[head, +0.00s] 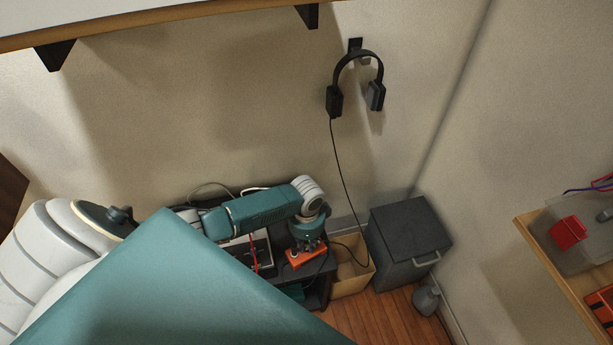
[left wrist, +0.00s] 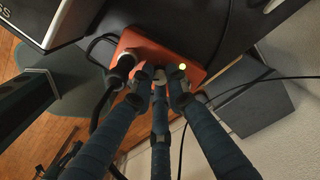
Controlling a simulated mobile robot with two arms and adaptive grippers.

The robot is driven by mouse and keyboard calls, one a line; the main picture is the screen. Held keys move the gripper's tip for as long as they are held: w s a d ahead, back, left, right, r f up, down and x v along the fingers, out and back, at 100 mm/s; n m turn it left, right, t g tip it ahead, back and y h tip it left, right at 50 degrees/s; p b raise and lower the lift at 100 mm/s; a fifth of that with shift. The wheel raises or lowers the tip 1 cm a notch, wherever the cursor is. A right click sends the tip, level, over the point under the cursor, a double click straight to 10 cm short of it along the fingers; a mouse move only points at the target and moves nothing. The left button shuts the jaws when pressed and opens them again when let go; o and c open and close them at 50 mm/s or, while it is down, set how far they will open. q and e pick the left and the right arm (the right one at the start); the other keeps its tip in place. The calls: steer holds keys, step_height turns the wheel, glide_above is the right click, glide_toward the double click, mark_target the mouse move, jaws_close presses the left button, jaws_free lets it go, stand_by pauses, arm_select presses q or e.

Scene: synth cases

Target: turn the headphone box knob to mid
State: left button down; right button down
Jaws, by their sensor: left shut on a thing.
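The orange headphone box (head: 294,262) sits on a dark shelf unit (head: 316,287) against the wall in the head view. My left gripper (head: 312,245) reaches down over the box. In the left wrist view its three fingers (left wrist: 158,88) are shut on the small grey knob (left wrist: 160,75) on the box's front. The fingers hide most of the knob, so its setting cannot be read. My right gripper is not in view.
Black headphones (head: 335,100) hang on a wall hook, their cable running down to the box area. A wooden bin (head: 350,284) and a dark grey lidded box (head: 405,275) stand to the right. A wooden shelf (head: 552,262) with red items is at far right.

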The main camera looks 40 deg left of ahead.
arm_select(q)
steer(key=m, duration=0.4)
steer(key=shift+m, duration=0.8)
steer(key=c, duration=1.7)
jaws_free()
